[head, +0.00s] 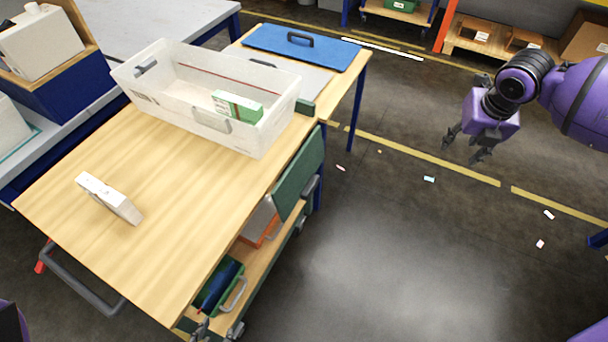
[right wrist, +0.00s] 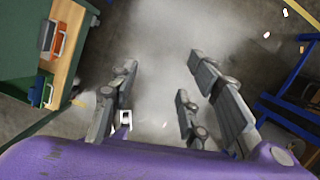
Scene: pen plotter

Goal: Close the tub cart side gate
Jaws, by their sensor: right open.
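The tub cart has a wooden top (head: 165,225) and a lower wooden shelf (head: 262,262). Its green side gate (head: 299,173) stands at the far part of the right side, with a grey handle (head: 311,187) on its outer face. The shelf opening nearer me is uncovered, though the gate's exact angle is hard to tell. My right gripper (head: 463,150) is open and empty, well to the right of the gate and apart from it. In the right wrist view its fingers (right wrist: 163,65) are spread over bare floor.
A translucent tub (head: 180,105) with a green-and-white box (head: 237,106) and a white device (head: 108,197) stand on the top. The shelf holds a green bin (head: 218,287) and an orange bin (head: 262,225). Floor (head: 400,250) right of the cart is mostly clear, with small scraps.

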